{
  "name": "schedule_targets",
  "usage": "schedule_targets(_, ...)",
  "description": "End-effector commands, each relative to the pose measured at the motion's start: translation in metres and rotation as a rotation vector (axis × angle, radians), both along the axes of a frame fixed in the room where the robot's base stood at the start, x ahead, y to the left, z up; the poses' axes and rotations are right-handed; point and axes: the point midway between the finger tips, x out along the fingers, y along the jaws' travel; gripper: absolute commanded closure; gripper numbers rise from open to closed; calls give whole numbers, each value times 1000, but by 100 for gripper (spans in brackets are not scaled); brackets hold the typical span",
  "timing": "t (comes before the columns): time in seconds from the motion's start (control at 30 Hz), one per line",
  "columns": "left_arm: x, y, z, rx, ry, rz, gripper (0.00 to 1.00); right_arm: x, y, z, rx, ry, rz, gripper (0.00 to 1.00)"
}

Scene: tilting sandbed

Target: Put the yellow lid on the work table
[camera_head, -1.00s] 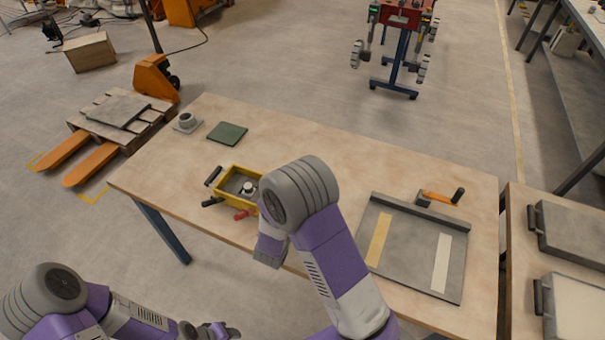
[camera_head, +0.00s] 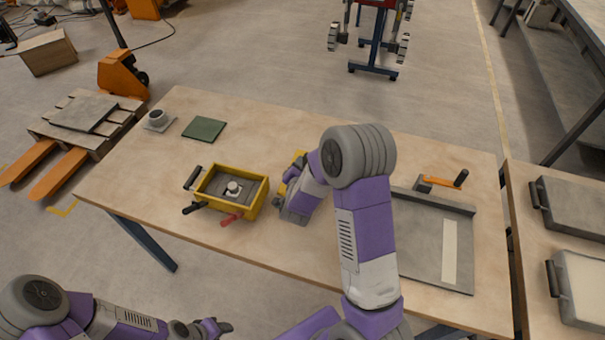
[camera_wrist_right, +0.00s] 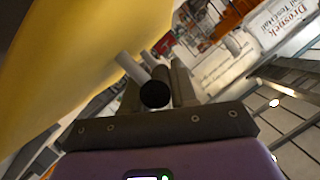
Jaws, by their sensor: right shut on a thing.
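The gripper is over the work table (camera_head: 290,130), right of an open yellow box (camera_head: 262,196). I cannot tell whether the lid touches the table. My left gripper (camera_head: 217,328) is low at the bottom left, its jaws unclear.
The box has black and red handles and a pale knobbed thing (camera_head: 233,188) inside. A grey tray (camera_head: 425,245) and an orange-handled tool (camera_head: 440,182) are on the right.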

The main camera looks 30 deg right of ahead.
Motion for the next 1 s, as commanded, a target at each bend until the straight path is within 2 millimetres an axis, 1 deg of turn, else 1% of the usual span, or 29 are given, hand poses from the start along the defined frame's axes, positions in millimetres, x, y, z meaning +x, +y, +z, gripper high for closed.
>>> schedule_targets(0.03,0,0,-4,0,0,0,54,0,0,-10,0,3,0,100)
schedule_targets(0.1,0,0,-9,0,0,0,54,0,0,-22,0,4,-1,100)
schedule_targets(0.2,0,0,-12,0,0,0,54,0,0,-31,0,2,-1,100)
schedule_targets(0.5,0,0,-12,0,0,0,54,0,1,-32,1,1,1,100)
schedule_targets(0.53,0,0,-12,0,0,0,54,0,1,-32,1,2,0,70)
schedule_targets(0.67,0,0,-11,0,0,0,54,0,0,-32,1,2,0,50)
schedule_targets(0.7,0,0,-11,0,0,0,54,0,0,-32,1,1,0,47)
schedule_targets(0.97,0,0,-10,0,0,0,54,0,0,-29,1,2,-1,47)
schedule_targets(1.0,0,0,-10,0,0,0,54,-2,2,-29,1,2,1,47)
